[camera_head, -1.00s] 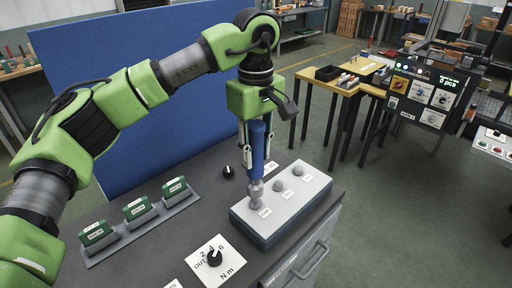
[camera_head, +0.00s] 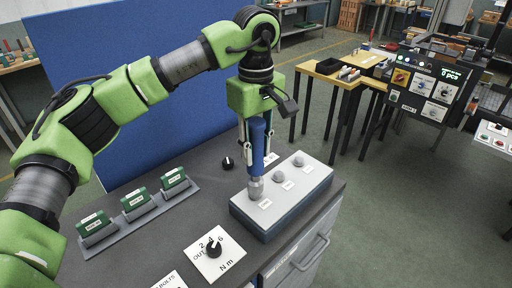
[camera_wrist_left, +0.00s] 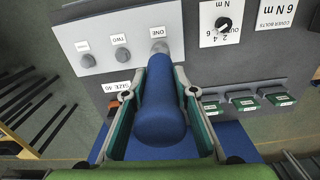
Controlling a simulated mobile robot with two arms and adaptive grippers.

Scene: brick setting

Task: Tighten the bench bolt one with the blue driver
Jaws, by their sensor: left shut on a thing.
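My left gripper (camera_head: 256,156) is shut on the blue driver (camera_head: 257,134) and holds it upright over the grey bolt block (camera_head: 310,190). The driver's grey socket end (camera_head: 256,187) is at the near-left position, labelled ONE in the left wrist view, and covers most of bolt one there. I cannot tell how far it is seated. In the left wrist view the blue handle (camera_wrist_left: 160,118) lies between the two fingers. Bolt two (camera_head: 278,176) and the third bolt (camera_head: 298,160) show bare on the block. My right gripper is in neither view.
A dial card (camera_head: 228,258) marked in N m lies on the bench at the front. A rack with several green labelled pieces (camera_head: 136,200) is at left. A small black knob (camera_head: 227,163) is behind the block. A blue panel (camera_head: 150,140) stands behind the bench.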

